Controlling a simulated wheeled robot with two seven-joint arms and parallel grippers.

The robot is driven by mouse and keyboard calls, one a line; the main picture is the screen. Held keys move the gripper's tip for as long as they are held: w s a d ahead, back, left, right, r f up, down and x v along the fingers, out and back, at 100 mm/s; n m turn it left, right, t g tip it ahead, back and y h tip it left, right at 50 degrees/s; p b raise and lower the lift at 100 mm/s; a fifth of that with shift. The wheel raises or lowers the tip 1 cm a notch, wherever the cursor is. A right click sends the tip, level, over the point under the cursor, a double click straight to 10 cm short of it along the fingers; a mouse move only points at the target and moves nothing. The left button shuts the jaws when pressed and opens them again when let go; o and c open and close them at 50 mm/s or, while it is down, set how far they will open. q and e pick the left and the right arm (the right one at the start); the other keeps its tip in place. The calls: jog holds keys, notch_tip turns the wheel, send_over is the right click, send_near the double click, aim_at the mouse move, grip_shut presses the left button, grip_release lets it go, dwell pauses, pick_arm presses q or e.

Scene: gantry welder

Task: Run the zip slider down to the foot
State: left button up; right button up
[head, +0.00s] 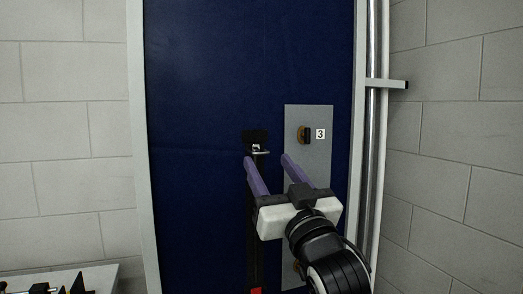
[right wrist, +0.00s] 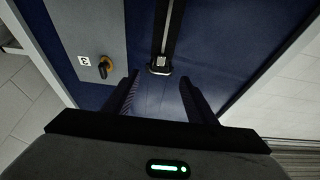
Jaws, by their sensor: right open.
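The zip slider (head: 258,149), a small dark piece with a bright metal part, sits at the upper end of a dark vertical zip track (head: 254,235) on a blue panel. In the right wrist view the slider (right wrist: 160,68) shows just beyond and between the fingertips, with the track (right wrist: 169,25) running up the picture from it. My right gripper (head: 267,159) has purple fingers, open and empty. It also shows in the right wrist view (right wrist: 158,78). Whether a finger touches the slider I cannot tell. A red mark (head: 256,290) shows low on the track. My left gripper is not in view.
A grey plate (head: 310,115) with a brass-and-black knob (head: 304,134) and a "3" label stands right of the track. A metal pipe (head: 374,130) runs up the right edge of the blue panel (head: 220,80). A table (head: 100,271) with small items is at lower left.

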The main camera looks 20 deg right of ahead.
aim_at(262, 153)
jog(key=p+x, duration=0.1)
jog(key=x, duration=0.4)
jog(key=shift+w, duration=0.35)
grip_shut()
